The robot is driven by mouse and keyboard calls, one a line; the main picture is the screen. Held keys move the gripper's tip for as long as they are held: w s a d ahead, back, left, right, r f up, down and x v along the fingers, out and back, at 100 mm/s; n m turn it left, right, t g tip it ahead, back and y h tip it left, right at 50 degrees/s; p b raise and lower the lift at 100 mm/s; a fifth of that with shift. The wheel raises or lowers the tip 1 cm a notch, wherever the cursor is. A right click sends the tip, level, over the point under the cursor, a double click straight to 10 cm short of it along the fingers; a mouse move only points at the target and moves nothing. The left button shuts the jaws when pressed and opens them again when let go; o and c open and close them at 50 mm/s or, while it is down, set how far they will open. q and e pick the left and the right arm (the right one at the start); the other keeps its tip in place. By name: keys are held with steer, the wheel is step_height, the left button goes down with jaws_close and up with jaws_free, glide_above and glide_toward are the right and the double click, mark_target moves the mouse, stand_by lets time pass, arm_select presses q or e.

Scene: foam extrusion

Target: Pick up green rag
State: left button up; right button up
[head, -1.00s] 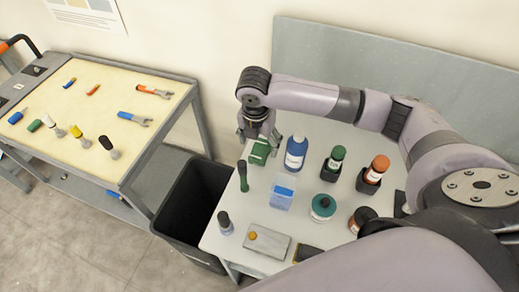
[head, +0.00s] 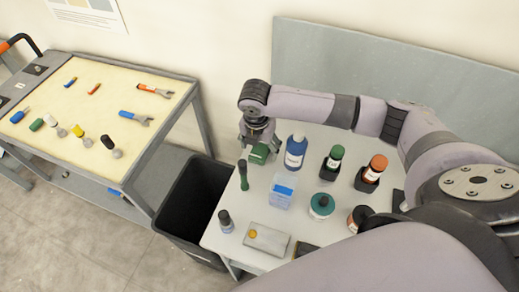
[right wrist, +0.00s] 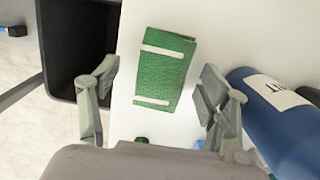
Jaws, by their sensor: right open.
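The green rag (head: 259,153) lies on the white table near its far left corner. In the right wrist view the rag (right wrist: 163,68) is a folded green rectangle with two white stripes. My right gripper (head: 257,141) is above the rag in the head view. In the right wrist view my right gripper (right wrist: 154,97) is open, with one finger on each side of the rag and a gap to each. The gripper hides part of the rag in the head view. My left gripper is not in view.
A blue bottle (head: 296,152) stands close to the right of the rag; in the wrist view it (right wrist: 285,120) is beside the right finger. A dark green tool (head: 243,175) stands in front. A black bin (head: 187,212) is left of the table (head: 262,206).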

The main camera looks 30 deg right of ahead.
steer(key=shift+f, duration=0.1)
steer(key=shift+c, duration=0.4)
steer(key=c, duration=1)
